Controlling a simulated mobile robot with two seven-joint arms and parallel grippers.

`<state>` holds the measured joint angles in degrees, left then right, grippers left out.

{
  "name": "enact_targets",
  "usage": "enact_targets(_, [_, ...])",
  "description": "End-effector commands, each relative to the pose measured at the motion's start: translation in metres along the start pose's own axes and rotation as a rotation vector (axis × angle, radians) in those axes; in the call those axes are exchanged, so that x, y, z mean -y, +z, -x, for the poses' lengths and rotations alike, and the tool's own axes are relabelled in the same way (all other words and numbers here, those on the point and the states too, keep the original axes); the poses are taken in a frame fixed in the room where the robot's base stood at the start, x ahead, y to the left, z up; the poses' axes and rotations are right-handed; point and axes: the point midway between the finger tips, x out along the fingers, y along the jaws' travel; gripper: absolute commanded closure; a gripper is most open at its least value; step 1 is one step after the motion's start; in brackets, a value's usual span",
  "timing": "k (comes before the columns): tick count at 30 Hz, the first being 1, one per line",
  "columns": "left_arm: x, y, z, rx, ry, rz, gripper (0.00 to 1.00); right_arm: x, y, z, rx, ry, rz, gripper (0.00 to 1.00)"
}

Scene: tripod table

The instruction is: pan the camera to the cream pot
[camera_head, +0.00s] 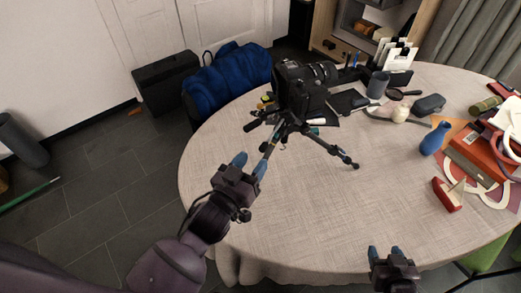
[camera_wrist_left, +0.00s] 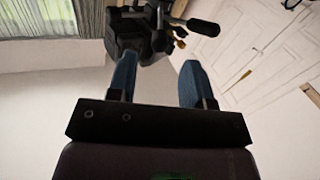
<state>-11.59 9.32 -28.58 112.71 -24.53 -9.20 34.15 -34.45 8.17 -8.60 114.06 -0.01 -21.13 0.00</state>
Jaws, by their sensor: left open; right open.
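A black camera (camera_head: 300,88) sits on a small black tripod (camera_head: 310,132) at the table's back left, its lens pointing right in the head view. A small cream pot (camera_head: 401,115) stands to its right on the table. My left gripper (camera_head: 250,163) is open and empty, in front of and below the tripod head, apart from it. In the left wrist view the tripod head (camera_wrist_left: 132,32) and its dark pan handle (camera_wrist_left: 203,27) show beyond the open fingers (camera_wrist_left: 157,72). My right gripper (camera_head: 385,252) is open and empty over the table's front edge.
The round table (camera_head: 300,210) is clear in front. A blue bag (camera_head: 228,80) lies behind.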

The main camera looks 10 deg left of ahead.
Motion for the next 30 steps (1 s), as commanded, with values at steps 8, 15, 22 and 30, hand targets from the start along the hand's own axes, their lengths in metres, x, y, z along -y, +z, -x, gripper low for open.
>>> enact_targets(8, [0.0, 0.0, 0.028, -0.001, 0.001, 0.001, 0.54, 0.0, 0.002, -0.001, 0.001, 0.0, 0.0, 0.49])
enact_targets(15, [0.0, -0.001, 0.032, -0.002, 0.001, 0.0, 0.54, 0.0, 0.002, -0.001, 0.001, 0.0, 0.0, 0.49])
enact_targets(22, [0.0, -0.001, 0.031, -0.002, 0.001, 0.0, 0.54, 0.0, 0.002, -0.001, 0.001, 0.0, 0.0, 0.49])
enact_targets(30, [0.0, 0.0, 0.031, 0.002, -0.001, -0.029, 0.54, 0.0, 0.002, -0.001, 0.001, 0.0, 0.0, 0.49])
